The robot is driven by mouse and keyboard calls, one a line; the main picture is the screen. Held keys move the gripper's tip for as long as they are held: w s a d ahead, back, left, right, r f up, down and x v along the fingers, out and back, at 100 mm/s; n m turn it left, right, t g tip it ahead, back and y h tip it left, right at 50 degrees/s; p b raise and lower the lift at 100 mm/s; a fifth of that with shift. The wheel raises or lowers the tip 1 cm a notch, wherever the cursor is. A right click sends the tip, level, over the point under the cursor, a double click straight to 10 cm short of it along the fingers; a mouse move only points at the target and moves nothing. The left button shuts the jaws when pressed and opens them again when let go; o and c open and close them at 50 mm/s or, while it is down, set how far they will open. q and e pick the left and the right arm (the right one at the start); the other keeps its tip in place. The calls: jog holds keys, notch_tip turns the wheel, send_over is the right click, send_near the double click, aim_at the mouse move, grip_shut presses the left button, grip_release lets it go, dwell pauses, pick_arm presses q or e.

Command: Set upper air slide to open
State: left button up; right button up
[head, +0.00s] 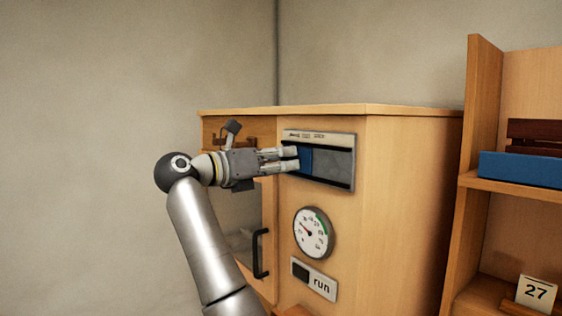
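The upper air slide (340,163) is a framed panel high on the front of a wooden cabinet. It has a light label strip (318,138) along its top, too small to read fully. A blue part (306,160) shows at the left end of its dark slot, with grey to the right. My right gripper (297,158) points right, its two fingertips at the left edge of the blue part and overlapping it in the picture. Whether they touch it is not clear. The fingers lie close together with a narrow gap. My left gripper is out of view.
The wooden cabinet (400,150) also bears a round dial (314,233), a "run" plate (314,280) and a door with a black handle (260,254). On the right stands a wooden shelf (480,110) with a blue box (520,169) and a "27" card (536,293).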

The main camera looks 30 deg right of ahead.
grip_shut()
jog(key=s+b, duration=0.4)
jog(key=s, duration=0.1)
jog(key=s+b, duration=0.2)
jog(key=shift+s+d+f, duration=0.2)
jog(key=shift+d, duration=0.1)
jog(key=shift+s+r+b, duration=0.1)
jog(key=shift+s+b, duration=0.2)
jog(key=shift+s, duration=0.1)
jog(key=shift+w, duration=0.1)
